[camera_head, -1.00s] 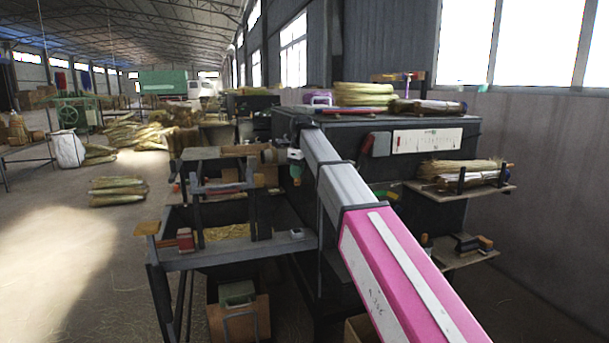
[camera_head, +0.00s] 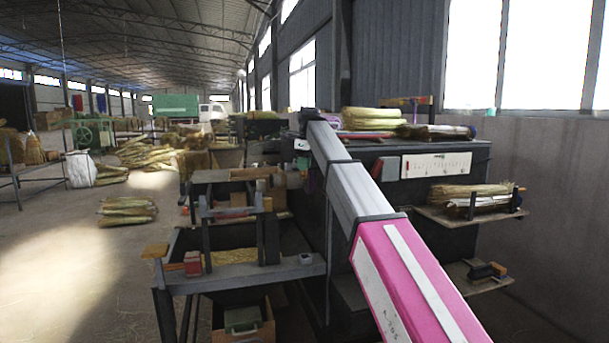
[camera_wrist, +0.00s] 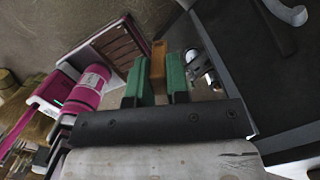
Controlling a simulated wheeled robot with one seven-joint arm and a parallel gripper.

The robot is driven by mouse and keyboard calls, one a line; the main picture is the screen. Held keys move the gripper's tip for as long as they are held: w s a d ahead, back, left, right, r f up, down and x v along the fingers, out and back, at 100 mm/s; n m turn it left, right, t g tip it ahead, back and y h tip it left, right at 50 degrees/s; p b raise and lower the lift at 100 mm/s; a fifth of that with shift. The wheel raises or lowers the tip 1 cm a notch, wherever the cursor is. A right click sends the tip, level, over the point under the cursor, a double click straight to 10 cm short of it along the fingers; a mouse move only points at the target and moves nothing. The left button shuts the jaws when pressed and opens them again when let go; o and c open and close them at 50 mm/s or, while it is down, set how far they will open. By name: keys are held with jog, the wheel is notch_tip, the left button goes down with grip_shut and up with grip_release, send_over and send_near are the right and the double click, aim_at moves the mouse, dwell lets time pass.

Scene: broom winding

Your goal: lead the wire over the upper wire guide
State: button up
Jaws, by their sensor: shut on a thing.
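My gripper (camera_wrist: 158,82) has green fingers in the wrist view, shut on a narrow orange-brown piece (camera_wrist: 158,58) that sticks out past the fingertips. I cannot tell whether the wire is fixed to this piece; no wire strand can be made out. In the head view my arm reaches away to the dark winding machine (camera_head: 390,215), its far end at the level of the machine's top. The fingers cannot be made out there. The upper wire guide cannot be told apart from the machine's other parts.
The machine's lower frame (camera_head: 245,272) stands left of my arm, with a red block (camera_head: 193,263) on it. A shelf with straw bundles (camera_head: 470,195) juts out at the right. Straw bundles (camera_head: 372,119) lie on the machine top. Open floor (camera_head: 60,250) lies left.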

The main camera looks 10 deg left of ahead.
notch_tip(320, 180, up, 12)
jog(key=w+a, duration=0.8)
jog(key=w, duration=0.5)
notch_tip(320, 180, down, 7)
jog(key=shift+s, duration=0.25)
dwell(0.6)
